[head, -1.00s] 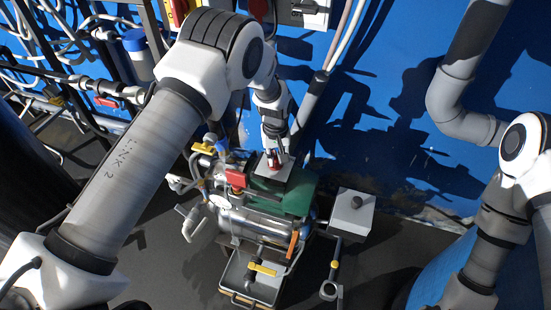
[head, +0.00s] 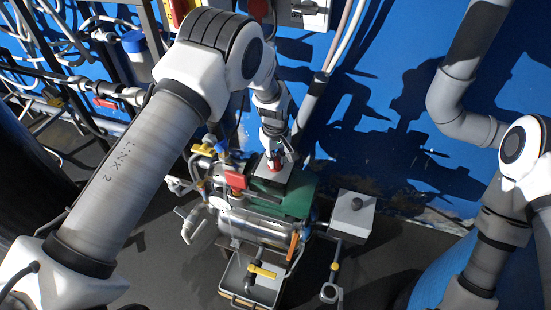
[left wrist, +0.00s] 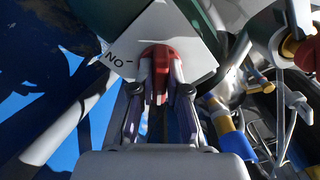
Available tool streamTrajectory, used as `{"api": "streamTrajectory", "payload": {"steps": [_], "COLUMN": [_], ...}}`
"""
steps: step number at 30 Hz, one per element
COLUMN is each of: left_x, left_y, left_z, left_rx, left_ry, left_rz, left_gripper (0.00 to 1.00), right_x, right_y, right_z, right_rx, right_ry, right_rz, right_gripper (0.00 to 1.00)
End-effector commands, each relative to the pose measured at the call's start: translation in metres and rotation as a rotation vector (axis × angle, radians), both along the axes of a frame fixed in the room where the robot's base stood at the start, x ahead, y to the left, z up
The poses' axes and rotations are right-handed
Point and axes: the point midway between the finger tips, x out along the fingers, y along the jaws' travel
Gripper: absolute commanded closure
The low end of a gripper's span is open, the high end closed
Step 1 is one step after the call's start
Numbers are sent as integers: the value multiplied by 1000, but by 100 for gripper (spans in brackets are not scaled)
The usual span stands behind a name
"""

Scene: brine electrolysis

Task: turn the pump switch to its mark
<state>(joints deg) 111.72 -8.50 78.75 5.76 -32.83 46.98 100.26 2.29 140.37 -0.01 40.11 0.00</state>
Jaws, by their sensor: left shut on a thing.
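The pump switch is a red knob (left wrist: 158,56) on a white plate (left wrist: 192,38), seen in the left wrist view. The plate carries a dark "ON" label with a short tick (left wrist: 118,60), upside down and left of the knob. My left gripper (left wrist: 160,75) is shut on the knob, one finger on each side. In the head view my left gripper (head: 274,155) reaches down to the red knob (head: 275,167) on top of the pump unit. The fingers cover part of the knob, so its exact angle to the tick is hard to tell. My right gripper is out of the picture.
The green pump housing (head: 297,194) and a metal tank (head: 250,226) sit below the switch. Red-handled (head: 236,181) and yellow-handled (head: 262,270) valves crowd the left and front. A grey box with a black knob (head: 356,203) stands at right. A blue wall is behind.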

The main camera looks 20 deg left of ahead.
Motion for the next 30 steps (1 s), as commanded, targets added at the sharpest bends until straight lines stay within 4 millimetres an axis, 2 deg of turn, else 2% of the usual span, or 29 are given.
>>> {"api": "streamTrajectory", "payload": {"steps": [1,3,14,17,24,30], "left_x": [-3,-3,0,1,0,0], "left_y": [0,0,0,0,0,0], "left_z": [-3,-3,5,21,82,114], "left_rx": [-1,0,0,0,0,-1], "left_ry": [8,7,0,-1,0,4], "left_rz": [2,2,0,0,1,1], "left_gripper": [79,60,60,60,60,60], "right_x": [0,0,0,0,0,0], "right_y": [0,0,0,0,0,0], "right_z": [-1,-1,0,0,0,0], "right_rx": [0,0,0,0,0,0], "right_ry": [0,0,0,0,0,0], "right_rz": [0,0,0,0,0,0], "right_gripper": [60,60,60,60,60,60]}}
